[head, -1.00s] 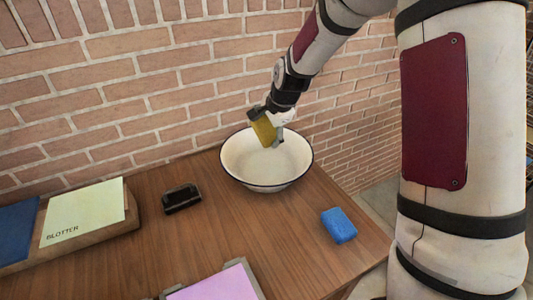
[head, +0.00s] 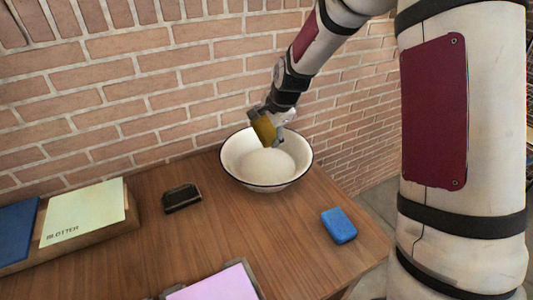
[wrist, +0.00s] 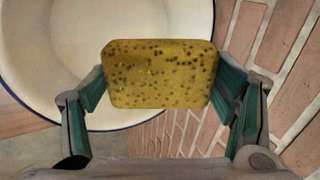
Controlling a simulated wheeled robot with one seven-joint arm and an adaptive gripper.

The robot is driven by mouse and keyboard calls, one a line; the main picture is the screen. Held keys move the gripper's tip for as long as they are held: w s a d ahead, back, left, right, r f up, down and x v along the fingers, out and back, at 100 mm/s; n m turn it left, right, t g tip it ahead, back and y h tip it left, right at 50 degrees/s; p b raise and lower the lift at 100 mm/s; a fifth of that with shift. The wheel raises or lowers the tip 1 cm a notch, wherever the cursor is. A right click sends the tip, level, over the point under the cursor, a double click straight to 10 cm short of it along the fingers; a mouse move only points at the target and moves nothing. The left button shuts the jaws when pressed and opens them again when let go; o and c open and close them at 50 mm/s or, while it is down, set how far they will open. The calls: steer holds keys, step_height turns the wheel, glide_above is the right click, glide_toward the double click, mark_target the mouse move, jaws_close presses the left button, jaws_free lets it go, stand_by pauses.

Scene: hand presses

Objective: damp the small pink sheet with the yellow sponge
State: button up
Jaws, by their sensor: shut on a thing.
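My gripper (wrist: 160,95) is shut on the yellow sponge (wrist: 160,75), a porous block held between its two fingers. In the head view the sponge (head: 264,129) is tilted and held over the back of the white basin (head: 235,171), near its rim. The basin has a dark rim and a pale, whitish inside; I cannot tell whether the sponge touches what is in it. The pink sheet (head: 216,287) lies at the bottom edge of the head view, partly cut off, in a grey-edged holder.
A blue sponge (head: 338,225) lies right of the basin near the table edge. A dark block-like tool (head: 182,197) lies to the left. A pale sheet marked BLOTTER (head: 85,213) lies on a board at far left. A brick wall (head: 130,90) stands close behind.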

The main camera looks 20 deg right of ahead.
mark_target(265, 122)
steer(key=shift+r+p, duration=0.65)
steer(key=shift+r, duration=1.4)
